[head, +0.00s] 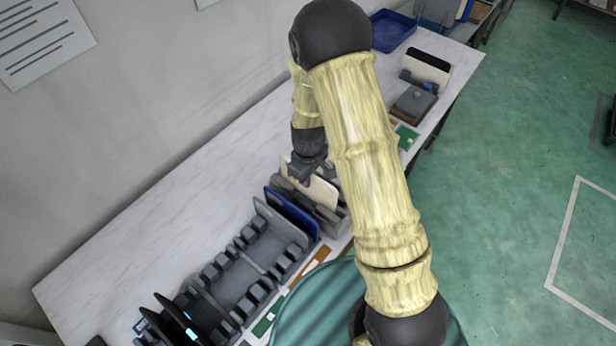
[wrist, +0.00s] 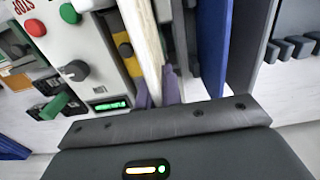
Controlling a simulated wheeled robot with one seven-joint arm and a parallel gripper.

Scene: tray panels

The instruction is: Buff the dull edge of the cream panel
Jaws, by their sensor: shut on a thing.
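The cream panel (head: 320,192) stands on edge among grey blocks near the middle of the table, partly hidden by my arm. In the wrist view the cream panel (wrist: 148,45) shows nearly edge-on, running down between my two purple-tipped fingers. My gripper (head: 304,178) reaches down to its upper left part. In the wrist view my gripper (wrist: 158,93) is shut on it. I cannot tell which edge is dull. The panel's lower part is hidden.
A blue panel (head: 291,214) and a grey panel (head: 282,224) stand close beside it at a dark slotted rack (head: 240,278). A control box (wrist: 84,45) with buttons and a knob is close on the wrist view's left. A blue tray (head: 392,32) lies farther back. The table's left side is clear.

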